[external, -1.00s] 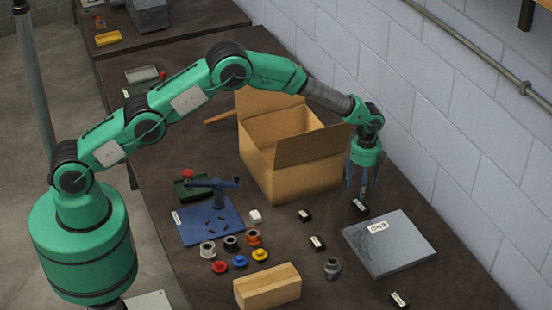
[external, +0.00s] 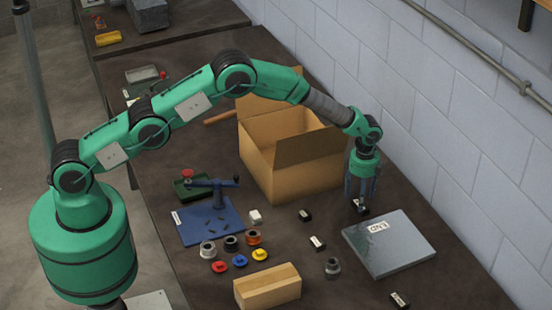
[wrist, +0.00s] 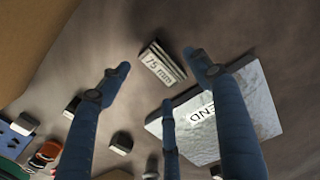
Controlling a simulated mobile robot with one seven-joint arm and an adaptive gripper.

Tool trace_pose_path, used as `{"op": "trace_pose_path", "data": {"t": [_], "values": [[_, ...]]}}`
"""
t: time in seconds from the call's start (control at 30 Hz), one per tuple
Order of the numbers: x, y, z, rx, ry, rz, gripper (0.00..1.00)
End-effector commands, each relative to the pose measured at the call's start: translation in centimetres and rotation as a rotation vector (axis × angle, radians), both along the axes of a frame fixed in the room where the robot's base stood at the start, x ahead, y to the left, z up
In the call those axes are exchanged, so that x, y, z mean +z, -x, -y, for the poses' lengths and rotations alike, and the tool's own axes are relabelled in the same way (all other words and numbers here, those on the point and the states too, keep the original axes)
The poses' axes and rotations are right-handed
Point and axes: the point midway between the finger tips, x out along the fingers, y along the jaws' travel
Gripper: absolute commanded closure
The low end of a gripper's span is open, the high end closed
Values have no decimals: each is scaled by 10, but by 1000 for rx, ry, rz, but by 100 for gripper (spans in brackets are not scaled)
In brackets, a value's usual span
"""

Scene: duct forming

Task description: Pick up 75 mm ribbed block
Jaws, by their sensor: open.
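The 75 mm ribbed block (wrist: 161,63) is a small dark block with a white label reading "75 mm". In the wrist view it lies on the table ahead of and between the spread blue fingers, touching none that I can see. In the external view the block (external: 361,208) is partly hidden beneath the fingers. My gripper (external: 361,200) points down over it, just left of the wall side and beside the grey END plate. It also shows in the wrist view (wrist: 158,88), open and empty.
The grey END plate (external: 390,245) lies close to the block. An open cardboard box (external: 290,160) stands behind and left of my gripper. Other small dark labelled blocks (external: 317,243) and a grey metal fitting (external: 332,267) lie nearby. The wall (external: 460,130) is at the right.

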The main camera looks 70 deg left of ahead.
Motion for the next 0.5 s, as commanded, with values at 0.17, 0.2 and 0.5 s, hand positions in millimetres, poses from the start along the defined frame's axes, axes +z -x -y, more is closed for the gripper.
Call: {"op": "trace_pose_path", "data": {"t": [0.17,0.2,0.5], "values": [[-19,0,-1,0,0,-1,36],[-22,0,-1,0,0,-1,36],[-29,0,-1,0,0,0,36]]}}
